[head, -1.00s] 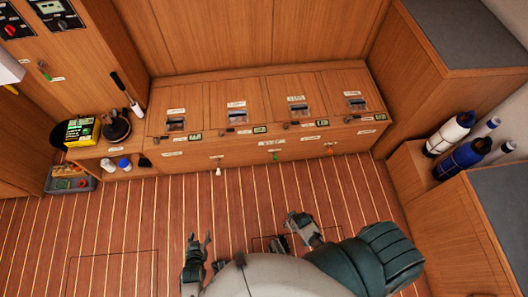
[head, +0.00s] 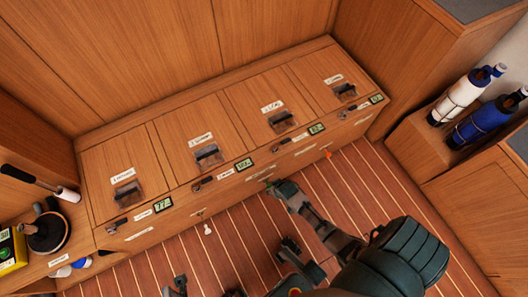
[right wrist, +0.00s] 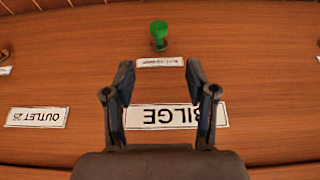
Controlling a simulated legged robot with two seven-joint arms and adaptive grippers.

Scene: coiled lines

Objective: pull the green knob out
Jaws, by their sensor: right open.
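The green knob (right wrist: 159,33) stands out from the wooden panel in the right wrist view, above a small white label. My right gripper (right wrist: 160,78) is open and empty. Its two fingers point toward the knob, which shows beyond the fingertips and between their lines, not between the fingers. In the head view my right gripper (head: 274,186) is at the front face of the bench, and the green knob is largely hidden there. The tip of my left gripper (head: 178,288) shows at the bottom edge, away from the bench; its jaws are unclear.
A white knob (head: 207,229) and an orange knob (head: 328,154) are on the same front face, to either side. A BILGE label (right wrist: 172,117) lies behind my right fingers. Bottles (head: 462,94) stand in a rack at right.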

